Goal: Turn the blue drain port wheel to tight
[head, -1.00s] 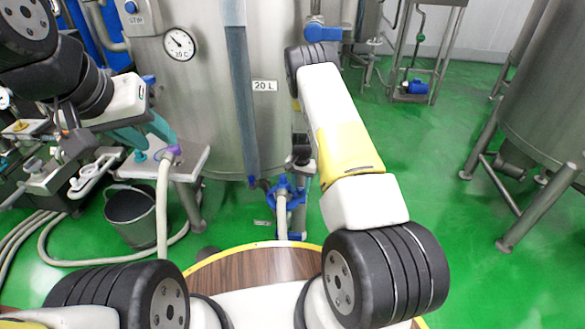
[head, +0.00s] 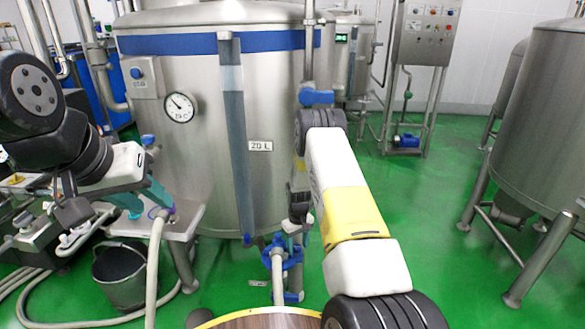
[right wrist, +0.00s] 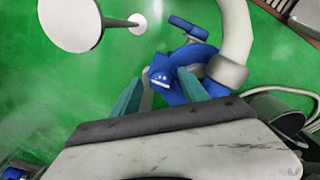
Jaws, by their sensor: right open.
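The blue drain port (head: 277,262) sits low in front of the big steel tank, with a pale hose hanging from it. In the right wrist view its blue wheel and body (right wrist: 168,78) show at and beyond my fingertips. My right gripper (right wrist: 160,84) is open, a teal finger on each side of the near blue part; contact cannot be told. In the head view the right gripper (head: 296,232) is partly hidden by my wrist.
The steel tank (head: 190,130) stands behind the port. A dark bucket (head: 120,272) and a small steel table (head: 185,215) are at left. Another tank (head: 540,130) stands at right. Green floor (head: 420,230) is free between them.

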